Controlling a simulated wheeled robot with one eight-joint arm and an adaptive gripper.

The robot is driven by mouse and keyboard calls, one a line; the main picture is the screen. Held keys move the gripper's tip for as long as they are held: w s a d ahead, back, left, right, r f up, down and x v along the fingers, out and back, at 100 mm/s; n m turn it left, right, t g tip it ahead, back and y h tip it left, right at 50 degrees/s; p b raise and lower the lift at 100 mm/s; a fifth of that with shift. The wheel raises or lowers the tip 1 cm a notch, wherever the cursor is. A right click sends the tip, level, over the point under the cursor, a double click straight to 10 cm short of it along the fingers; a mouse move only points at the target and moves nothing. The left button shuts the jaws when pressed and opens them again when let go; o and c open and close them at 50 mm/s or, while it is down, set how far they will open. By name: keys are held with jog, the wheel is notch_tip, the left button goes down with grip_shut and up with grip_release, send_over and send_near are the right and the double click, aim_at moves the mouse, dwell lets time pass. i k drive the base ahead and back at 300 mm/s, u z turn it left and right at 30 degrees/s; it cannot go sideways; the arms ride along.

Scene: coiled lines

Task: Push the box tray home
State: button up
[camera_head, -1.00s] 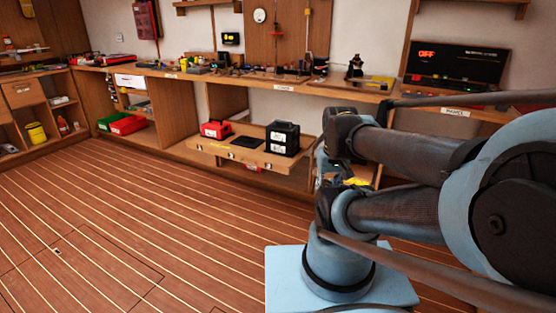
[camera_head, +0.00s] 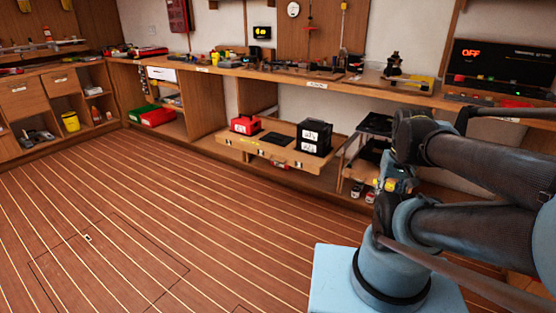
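The box tray (camera_head: 243,152) is a shallow wooden tray under the long workbench. It sticks out past the bench front, over the floor. On it are a red box (camera_head: 245,124) at the left, a flat black piece (camera_head: 270,138) in the middle and a tall black case (camera_head: 314,137) with white labels at the right. My gripper (camera_head: 397,186) appears to be at the folded end of my arm, right of the tray and apart from it in the picture. It is small and partly hidden by my arm links, so its fingers cannot be made out.
A black-topped rack (camera_head: 377,124) with small jars stands right of the tray. Green (camera_head: 142,112) and red (camera_head: 158,117) bins sit on a low shelf to the left. The workbench (camera_head: 290,79) carries tools. The plank floor (camera_head: 130,220) before the tray is clear.

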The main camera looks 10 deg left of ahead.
aim_at(276, 141)
jog(key=i, duration=0.95)
jog(key=u, duration=0.05)
